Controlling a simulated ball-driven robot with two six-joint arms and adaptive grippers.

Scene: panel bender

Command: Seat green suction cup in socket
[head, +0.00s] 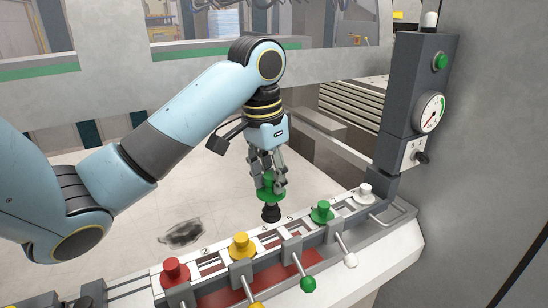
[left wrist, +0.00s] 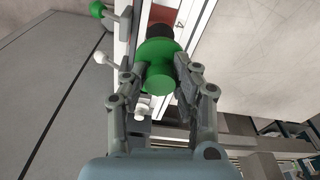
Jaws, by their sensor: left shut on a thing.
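My left gripper (head: 268,178) is shut on a green suction cup (head: 271,193). The cup has a black bellows tip (head: 271,213) that points down, and it is held roughly upright above the rail's far edge near the label 4. In the left wrist view, the green cup (left wrist: 158,78) sits between the fingertips (left wrist: 160,85), its black end pointing toward the rail. The socket under the cup is partly hidden, and I cannot tell whether the tip touches the rail. My right gripper is not in view.
The rail (head: 215,263) carries a red cup (head: 174,271), a yellow cup (head: 242,245), another green cup (head: 322,212) and a white cup (head: 365,192). Lever knobs, including a green one (head: 308,284) and a white one (head: 351,260), stick out in front. A gauge post (head: 415,100) stands at right.

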